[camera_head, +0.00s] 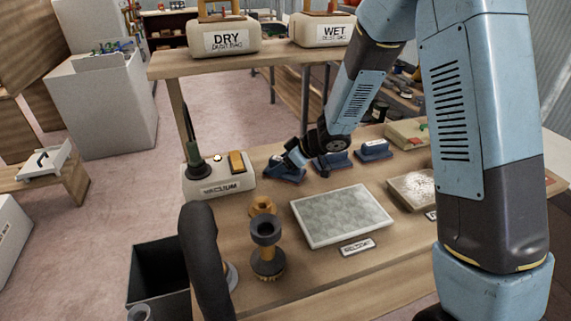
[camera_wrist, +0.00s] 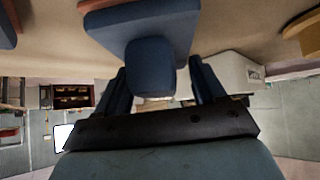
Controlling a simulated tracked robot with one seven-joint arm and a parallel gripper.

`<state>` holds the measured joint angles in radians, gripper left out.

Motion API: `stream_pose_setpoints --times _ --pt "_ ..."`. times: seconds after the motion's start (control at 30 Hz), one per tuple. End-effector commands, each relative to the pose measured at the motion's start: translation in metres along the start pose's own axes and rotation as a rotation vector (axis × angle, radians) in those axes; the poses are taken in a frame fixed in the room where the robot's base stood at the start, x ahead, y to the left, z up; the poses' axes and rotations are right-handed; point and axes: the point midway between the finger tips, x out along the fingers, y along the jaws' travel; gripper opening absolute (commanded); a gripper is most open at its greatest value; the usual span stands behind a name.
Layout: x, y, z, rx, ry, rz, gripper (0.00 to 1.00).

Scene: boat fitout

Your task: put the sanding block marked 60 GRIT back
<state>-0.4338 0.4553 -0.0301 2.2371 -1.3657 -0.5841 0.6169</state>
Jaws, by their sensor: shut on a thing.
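A blue sanding block (camera_head: 287,174) with an upright blue handle is at the back left of the row on the workbench. My gripper (camera_head: 293,158) reaches down to it and is shut on its handle. In the wrist view the block (camera_wrist: 150,62) shows its handle between the two fingers of my gripper (camera_wrist: 160,80), with a reddish-brown edge on its far side. The block looks at bench level; I cannot tell if it touches the bench. Two similar blue blocks stand to its right, one in the middle (camera_head: 331,160) and one further right (camera_head: 374,150). No grit marking is readable.
A vacuum unit (camera_head: 219,188) stands close left of the held block. A shelf (camera_head: 265,61) with DRY and WET units is above and behind. A dark bin (camera_head: 160,275) stands at left.

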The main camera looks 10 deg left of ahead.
Motion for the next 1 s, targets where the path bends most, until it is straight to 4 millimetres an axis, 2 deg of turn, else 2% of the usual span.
stream_pose_setpoints --times 0.23,0.27,0.5,0.83,1.0 --pt "0.0 0.0 0.001 0.0 0.0 0.0 0.0" --pt "0.001 0.0 0.001 0.001 0.0 -0.001 0.7" --pt "0.0 0.0 0.001 0.001 0.0 0.0 0.93" --pt "-0.002 0.001 0.0 0.001 0.001 0.001 0.95" --pt "-0.018 0.001 0.0 0.001 0.002 0.002 0.95"
